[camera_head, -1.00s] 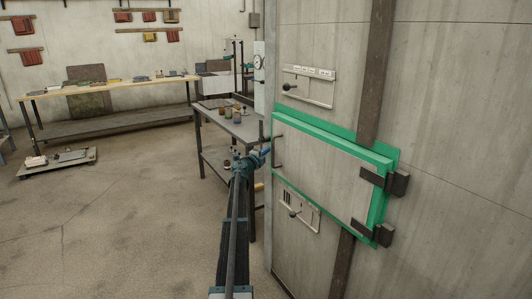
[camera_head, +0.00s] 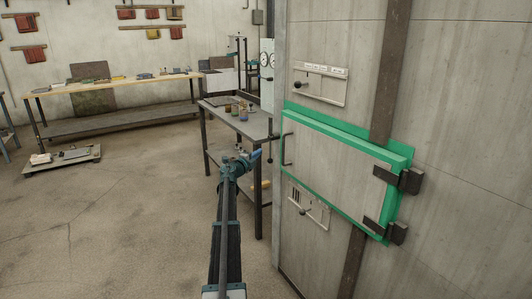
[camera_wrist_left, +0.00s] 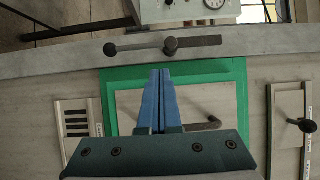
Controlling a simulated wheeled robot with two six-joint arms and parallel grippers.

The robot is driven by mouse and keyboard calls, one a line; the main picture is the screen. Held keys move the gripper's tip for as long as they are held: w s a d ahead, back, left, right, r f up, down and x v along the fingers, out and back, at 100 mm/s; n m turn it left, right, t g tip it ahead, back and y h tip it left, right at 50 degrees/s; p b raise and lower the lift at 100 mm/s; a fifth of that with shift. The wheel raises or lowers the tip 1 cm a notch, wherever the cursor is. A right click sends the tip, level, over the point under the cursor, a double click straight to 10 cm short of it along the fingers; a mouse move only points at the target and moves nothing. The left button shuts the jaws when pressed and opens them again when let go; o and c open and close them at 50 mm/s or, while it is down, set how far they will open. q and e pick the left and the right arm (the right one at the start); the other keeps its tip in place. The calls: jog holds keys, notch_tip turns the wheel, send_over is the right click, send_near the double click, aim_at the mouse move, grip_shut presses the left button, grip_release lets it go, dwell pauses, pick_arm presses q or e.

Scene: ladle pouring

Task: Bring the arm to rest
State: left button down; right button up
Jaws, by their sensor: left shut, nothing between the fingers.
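My left gripper (camera_head: 254,155) is shut and empty, with its blue fingers pressed together. In the head view it is held in the air just left of the handle of the green-framed door (camera_head: 335,172), apart from it. The door lies closed in the grey wall. The left wrist view shows the shut blue fingers (camera_wrist_left: 159,100) in front of the green frame (camera_wrist_left: 240,105), with a dark door handle (camera_wrist_left: 200,125) partly hidden behind them. My right gripper does not show.
A control plate with a lever (camera_head: 320,84) is above the door and another panel (camera_head: 308,204) below it. A dark metal table (camera_head: 245,125) with small jars stands behind my left arm. A long workbench (camera_head: 110,85) runs along the back wall. Open floor (camera_head: 120,230) lies to the left.

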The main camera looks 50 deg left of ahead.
pick_arm(q)
jog(key=shift+s+a, duration=0.25)
jog(key=shift+s, duration=0.85)
jog(key=shift+s+a, duration=0.2)
jog(key=shift+s, duration=0.9)
